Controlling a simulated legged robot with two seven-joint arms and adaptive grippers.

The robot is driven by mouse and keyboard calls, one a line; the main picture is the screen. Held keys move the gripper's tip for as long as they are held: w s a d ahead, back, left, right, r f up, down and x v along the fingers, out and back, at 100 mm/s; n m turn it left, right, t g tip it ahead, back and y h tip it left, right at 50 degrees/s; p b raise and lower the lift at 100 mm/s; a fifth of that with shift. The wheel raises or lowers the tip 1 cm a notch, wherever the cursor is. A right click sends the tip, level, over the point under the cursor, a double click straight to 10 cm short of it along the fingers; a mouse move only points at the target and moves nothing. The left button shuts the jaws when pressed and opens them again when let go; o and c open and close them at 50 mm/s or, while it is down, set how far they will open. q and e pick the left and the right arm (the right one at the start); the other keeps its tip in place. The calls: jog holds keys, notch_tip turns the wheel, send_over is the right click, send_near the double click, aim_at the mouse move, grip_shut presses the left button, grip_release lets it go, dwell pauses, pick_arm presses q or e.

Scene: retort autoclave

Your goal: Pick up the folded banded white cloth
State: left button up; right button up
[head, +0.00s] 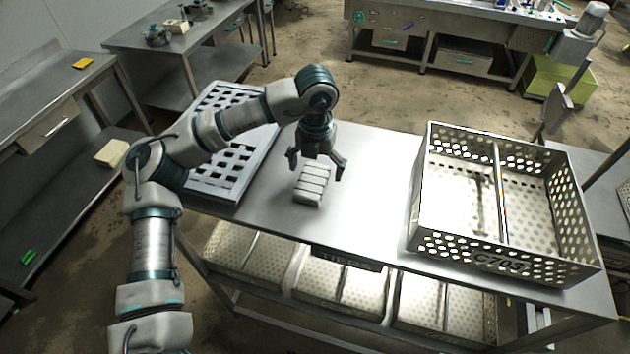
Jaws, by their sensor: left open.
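The folded white cloth with dark bands (311,185) lies on the bare metal top of the table in front of me, left of its middle. My left gripper (316,172) points down over the cloth with its fingers spread, one to each side of it in the picture. The gripper is open and empty. The far end of the cloth is close under the gripper; I cannot tell the exact height between them. My right gripper is not in view.
A perforated metal basket with a divider (500,262) stands on the table's right. A slotted light grey tray (196,188) lies on its left. The tabletop (385,180) between them is otherwise clear. More perforated baskets (340,290) sit on the shelf below.

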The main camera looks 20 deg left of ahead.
aim_at(313, 179)
pick_arm(q)
jog(key=f, duration=0.2)
jog(key=shift+a+f, duration=0.25)
jog(key=shift+f, duration=0.1)
jog(key=shift+a+f, duration=0.25)
jog(key=shift+f, duration=0.2)
jog(key=shift+a, duration=0.15)
jog(key=shift+c, duration=0.5)
jog(key=shift+d, duration=0.3)
jog(key=c, duration=1)
jog(key=shift+c, duration=0.2)
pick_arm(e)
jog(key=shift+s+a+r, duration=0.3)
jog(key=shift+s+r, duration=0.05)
pick_arm(q)
jog(key=shift+r, duration=0.1)
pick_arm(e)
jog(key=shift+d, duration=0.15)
